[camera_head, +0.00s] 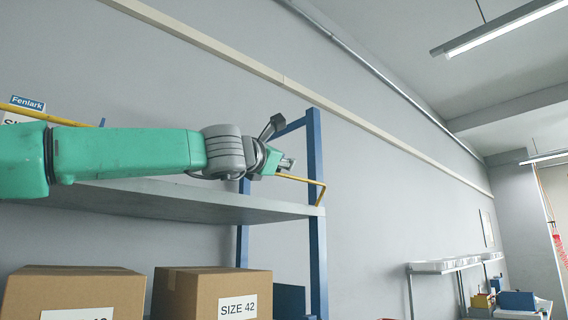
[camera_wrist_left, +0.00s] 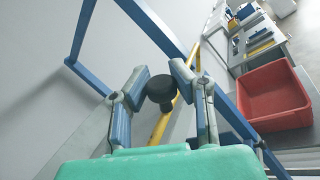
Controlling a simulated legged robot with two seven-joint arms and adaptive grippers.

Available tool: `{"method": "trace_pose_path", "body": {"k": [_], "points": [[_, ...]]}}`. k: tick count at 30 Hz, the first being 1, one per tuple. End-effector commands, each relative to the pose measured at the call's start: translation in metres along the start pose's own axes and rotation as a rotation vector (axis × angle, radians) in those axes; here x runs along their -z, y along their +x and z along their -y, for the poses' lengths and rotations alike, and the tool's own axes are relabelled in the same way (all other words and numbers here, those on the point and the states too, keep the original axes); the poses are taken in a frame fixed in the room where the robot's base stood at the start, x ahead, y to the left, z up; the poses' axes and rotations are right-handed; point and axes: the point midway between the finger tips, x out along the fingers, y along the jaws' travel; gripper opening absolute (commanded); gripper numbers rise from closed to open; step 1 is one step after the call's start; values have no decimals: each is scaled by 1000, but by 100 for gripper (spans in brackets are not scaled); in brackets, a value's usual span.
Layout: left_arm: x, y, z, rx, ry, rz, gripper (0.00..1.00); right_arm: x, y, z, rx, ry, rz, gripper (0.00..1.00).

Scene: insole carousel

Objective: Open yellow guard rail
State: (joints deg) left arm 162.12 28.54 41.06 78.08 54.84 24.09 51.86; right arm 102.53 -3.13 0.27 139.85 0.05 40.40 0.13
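The yellow guard rail (camera_head: 302,181) runs along the front of a grey shelf, passes behind my left arm, and bends down at a blue post on the right. In the left wrist view the yellow rail (camera_wrist_left: 160,128) runs past my left gripper, partly hidden by its right finger. My left gripper (camera_head: 288,164) is level with the rail near its right end. In the left wrist view its fingers (camera_wrist_left: 160,74) are apart, with a dark round knob (camera_wrist_left: 161,89) between them. I cannot tell whether they touch it. My right gripper is not in view.
The grey shelf (camera_head: 230,208) stands between blue posts (camera_head: 316,240). Two cardboard boxes sit below it, one labelled SIZE 42 (camera_head: 205,285). A red bin (camera_wrist_left: 272,92) shows at the right of the left wrist view. A table with blue and yellow items (camera_head: 515,301) is far right.

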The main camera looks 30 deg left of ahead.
Motion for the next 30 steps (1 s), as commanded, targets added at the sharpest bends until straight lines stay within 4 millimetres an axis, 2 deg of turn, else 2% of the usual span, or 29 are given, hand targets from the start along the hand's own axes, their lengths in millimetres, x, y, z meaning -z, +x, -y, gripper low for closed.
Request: {"method": "trace_pose_path", "body": {"k": [1, 2, 10, 14, 17, 24, 30], "points": [[1, 0, 1, 1, 0, -2, 37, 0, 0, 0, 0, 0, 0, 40], [1, 0, 1, 1, 0, -2, 44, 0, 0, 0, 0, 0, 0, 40], [1, 0, 0, 0, 1, -1, 44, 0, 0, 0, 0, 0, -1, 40], [0, -7, -1, 0, 0, 0, 44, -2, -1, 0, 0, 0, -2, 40], [0, -22, -2, 0, -2, 0, 44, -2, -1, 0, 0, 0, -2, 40], [2, -73, -1, 1, -7, 1, 44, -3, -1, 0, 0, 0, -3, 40], [4, -102, 1, 3, -6, -2, 44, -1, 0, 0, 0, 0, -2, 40]]}}
